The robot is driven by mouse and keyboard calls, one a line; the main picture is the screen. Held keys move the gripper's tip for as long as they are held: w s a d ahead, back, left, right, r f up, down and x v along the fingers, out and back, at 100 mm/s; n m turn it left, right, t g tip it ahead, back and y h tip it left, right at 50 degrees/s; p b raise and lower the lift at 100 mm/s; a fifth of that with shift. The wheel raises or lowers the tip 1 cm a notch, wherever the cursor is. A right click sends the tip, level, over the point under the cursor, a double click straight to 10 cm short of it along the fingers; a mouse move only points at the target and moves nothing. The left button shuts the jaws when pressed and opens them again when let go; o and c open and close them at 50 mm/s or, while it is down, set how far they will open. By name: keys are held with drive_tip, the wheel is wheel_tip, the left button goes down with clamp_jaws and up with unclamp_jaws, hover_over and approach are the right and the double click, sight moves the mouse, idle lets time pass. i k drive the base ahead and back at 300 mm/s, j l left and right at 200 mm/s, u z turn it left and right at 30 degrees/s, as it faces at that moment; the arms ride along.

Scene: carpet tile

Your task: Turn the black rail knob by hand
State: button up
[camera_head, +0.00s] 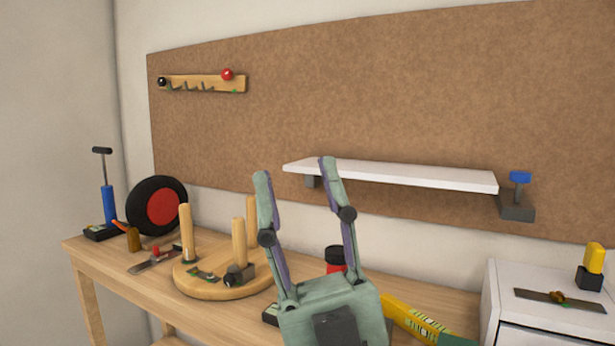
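A wooden rail (200,84) is fixed to the upper left of the brown board. The black rail knob (162,82) is a small round ball at the rail's left end. A red knob (227,75) sits near its right end, and several dark hooks hang between them. My gripper (295,168) is in the lower middle, pointing up, with its two green fingers apart and nothing visible between them. In the picture it is right of and below the rail, well apart from the black knob.
A white shelf (400,173) juts from the board behind my gripper. The wooden bench (110,251) holds a round pegged stand (215,288), a black and red wheel (158,206) and a blue pump (108,205). A white cabinet (490,300) stands right. The board around the rail is clear.

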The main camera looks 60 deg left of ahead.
sight(161, 81)
drive_tip(key=u, duration=1.65)
